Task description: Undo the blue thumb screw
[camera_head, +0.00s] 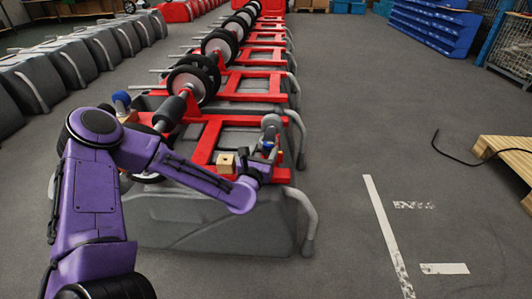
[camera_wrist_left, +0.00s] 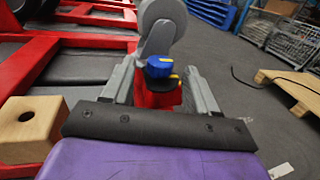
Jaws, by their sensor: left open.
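The blue thumb screw (camera_wrist_left: 159,67) shows in the wrist view on a small red upright piece (camera_wrist_left: 158,95) below a grey caster wheel (camera_wrist_left: 162,14). Yellow shows beside the blue head. In the head view the screw (camera_head: 267,146) is a small blue spot at the right end of the nearest red frame. My left gripper (camera_head: 265,152) is there, with its fingers open. In the wrist view my left gripper (camera_wrist_left: 161,82) has one grey finger on each side of the screw, with gaps showing. The lower part of the red piece is hidden behind the gripper's dark edge. My right gripper is not in view.
A wooden block with a hole (camera_head: 226,162) sits left of my gripper, close to it. The nearest grey tank (camera_head: 220,222) carries the red frame (camera_head: 208,142); more tanks stand behind. A pallet (camera_head: 505,155) and a black cable (camera_head: 455,158) lie right, past clear floor.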

